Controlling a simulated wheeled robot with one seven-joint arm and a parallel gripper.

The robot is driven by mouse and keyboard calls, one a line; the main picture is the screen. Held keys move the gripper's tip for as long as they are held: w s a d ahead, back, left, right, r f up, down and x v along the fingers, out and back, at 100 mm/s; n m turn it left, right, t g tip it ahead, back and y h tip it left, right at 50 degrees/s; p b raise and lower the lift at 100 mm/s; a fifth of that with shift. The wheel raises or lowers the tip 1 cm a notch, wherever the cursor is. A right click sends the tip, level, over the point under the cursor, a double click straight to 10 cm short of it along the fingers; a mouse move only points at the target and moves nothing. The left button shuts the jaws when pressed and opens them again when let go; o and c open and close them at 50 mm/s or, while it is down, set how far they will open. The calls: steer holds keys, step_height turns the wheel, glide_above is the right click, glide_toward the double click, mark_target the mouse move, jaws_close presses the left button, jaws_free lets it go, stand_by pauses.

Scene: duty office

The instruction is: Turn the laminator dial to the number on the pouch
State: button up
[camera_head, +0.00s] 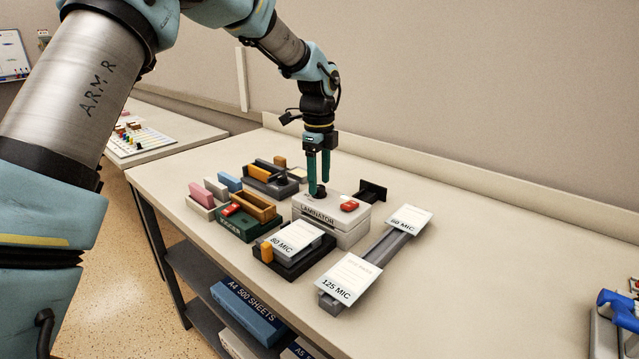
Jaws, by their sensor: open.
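The white laminator (318,222), labelled LAMINATOR, stands on the bench with a red part (349,206) on its top right. A black dial (317,194) is on its top left. My gripper (318,181) points straight down over the dial, its green fingers a little apart. I cannot tell whether they touch the dial, and its markings are too small to read. A pouch marked 80 MIC (291,236) lies on a black holder (293,264) in front of the laminator. On a grey rail (379,251) to the right lie a 125 MIC pouch (347,271) and another, apparently 80 MIC (412,217).
Left of the laminator are a green tray (233,229) with an orange box, coloured blocks (216,190) and a dark tray (268,186). A black bracket (373,190) stands behind it. The bench's right side is mostly clear, with a blue tool (619,309) at the edge.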

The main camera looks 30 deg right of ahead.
mark_target(319, 188)
step_height(319, 188, up, 10)
steer(key=b, duration=0.2)
steer(key=shift+f, duration=0.2)
steer(key=shift+a, duration=0.1)
steer(key=w+a+f+n, duration=0.3)
steer(key=a+n, duration=0.4)
steer(key=a, duration=0.5)
steer(key=w+a+f+n, duration=0.25)
steer(key=a+n, duration=0.45)
steer(key=a, duration=0.5)
steer(key=s+a+f+n, duration=0.2)
steer(key=s+a+n, duration=0.1)
steer(key=a+n, duration=0.2)
steer(key=s+a+f+n+t, duration=0.1)
steer(key=s+a+n, duration=0.3)
steer(key=a, duration=0.6)
steer(key=s+a+f+n, duration=0.3)
steer(key=a+n, duration=0.3)
steer(key=a, duration=0.1)
steer(key=shift+s+a+f+t, duration=0.15)
steer(key=shift+a+f+t, duration=0.05)
steer(key=shift+f+t, duration=0.1)
